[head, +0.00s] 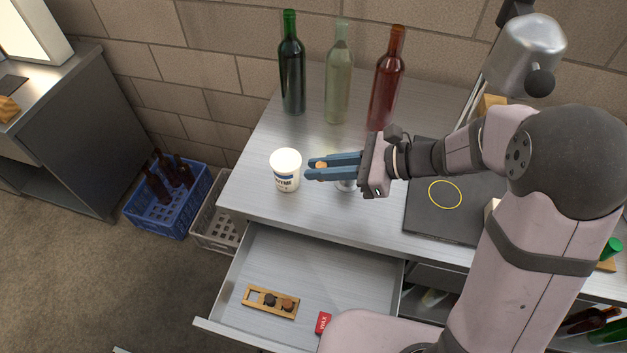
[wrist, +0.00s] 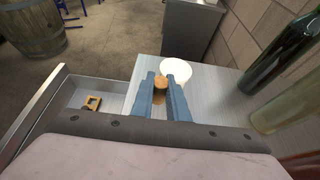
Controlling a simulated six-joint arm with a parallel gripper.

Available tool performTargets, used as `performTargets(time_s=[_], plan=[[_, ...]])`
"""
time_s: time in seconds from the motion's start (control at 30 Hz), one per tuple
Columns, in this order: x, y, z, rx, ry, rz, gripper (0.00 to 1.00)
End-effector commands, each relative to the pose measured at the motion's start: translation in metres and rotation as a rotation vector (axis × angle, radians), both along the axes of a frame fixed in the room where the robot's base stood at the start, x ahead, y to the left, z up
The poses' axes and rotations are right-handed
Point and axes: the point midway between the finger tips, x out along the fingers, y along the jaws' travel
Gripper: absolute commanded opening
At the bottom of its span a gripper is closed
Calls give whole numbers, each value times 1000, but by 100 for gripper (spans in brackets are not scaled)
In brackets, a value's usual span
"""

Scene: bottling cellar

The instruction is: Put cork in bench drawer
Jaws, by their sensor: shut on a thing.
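My gripper (head: 322,167) has blue fingers and is above the bench top, beside the white tub. It is shut on a small tan cork (head: 321,165), which also shows between the fingertips in the wrist view (wrist: 160,83). The bench drawer (head: 245,275) is pulled open below the bench front, to the lower left of my gripper. Inside the drawer are a wooden holder (head: 258,307) with small dark pieces and a red box (head: 323,322). The drawer also shows at the left in the wrist view (wrist: 110,88).
A white tub (head: 286,172) stands just left of my fingertips. A green bottle (head: 292,65), a clear bottle (head: 338,75) and a red-brown bottle (head: 386,80) stand at the back. A dark mat (head: 425,215) lies at the right. The drawer floor has free room.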

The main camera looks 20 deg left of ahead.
Motion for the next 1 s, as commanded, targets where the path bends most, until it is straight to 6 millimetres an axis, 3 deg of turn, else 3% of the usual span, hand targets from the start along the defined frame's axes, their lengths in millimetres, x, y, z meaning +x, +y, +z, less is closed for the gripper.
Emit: performTargets(time_s=[0.27, 0.63, 1.0], plan=[[-7, 2, -1, 1, 1, 38, 0], [-7, 2, -49, 1, 3, 38, 0], [-6, 2, -63, 1, 3, 35, 0]])
